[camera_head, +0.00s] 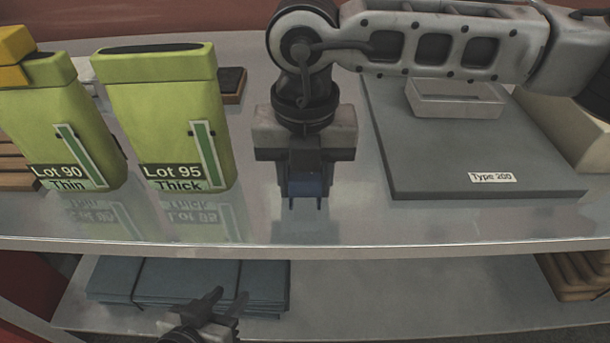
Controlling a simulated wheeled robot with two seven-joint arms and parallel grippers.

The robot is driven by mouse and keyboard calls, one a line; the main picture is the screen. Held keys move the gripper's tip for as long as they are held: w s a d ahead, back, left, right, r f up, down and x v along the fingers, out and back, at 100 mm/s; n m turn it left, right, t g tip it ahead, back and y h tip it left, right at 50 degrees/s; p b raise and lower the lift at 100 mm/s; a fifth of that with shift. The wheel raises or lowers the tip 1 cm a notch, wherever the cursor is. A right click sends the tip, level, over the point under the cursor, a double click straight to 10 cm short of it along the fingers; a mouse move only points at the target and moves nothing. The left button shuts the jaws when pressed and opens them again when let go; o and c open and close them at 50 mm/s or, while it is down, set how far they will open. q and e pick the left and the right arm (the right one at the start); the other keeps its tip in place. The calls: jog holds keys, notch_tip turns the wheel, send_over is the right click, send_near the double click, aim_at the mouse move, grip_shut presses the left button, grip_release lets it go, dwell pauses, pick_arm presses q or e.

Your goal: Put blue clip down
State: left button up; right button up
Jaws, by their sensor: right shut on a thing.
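The blue clip (308,187) is held between the fingers of my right gripper (305,204), which is shut on it. The gripper points down over the upper shelf, right of the green "Lot 95 Thick" bag (163,120); I cannot tell whether the clip touches the shelf. The gripper partly hides the clip. My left gripper (226,300) is low in the view, in front of the lower shelf. Its two fingers are apart, with nothing seen between them.
The upper shelf (300,232) has bare room around the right gripper. A green "Lot 90 Thin" bag (66,130) with a yellow clip (22,55) stands at left. A grey mat marked "Type 200" (450,150) bears a tray (455,105). Blue-grey folded items (190,280) lie below.

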jog(key=o, duration=0.9)
jog(key=shift+o, duration=0.2)
jog(key=shift+r+p, duration=0.1)
jog(key=shift+p, duration=0.25)
notch_tip(320, 180, up, 11)
jog(key=shift+r, duration=0.55)
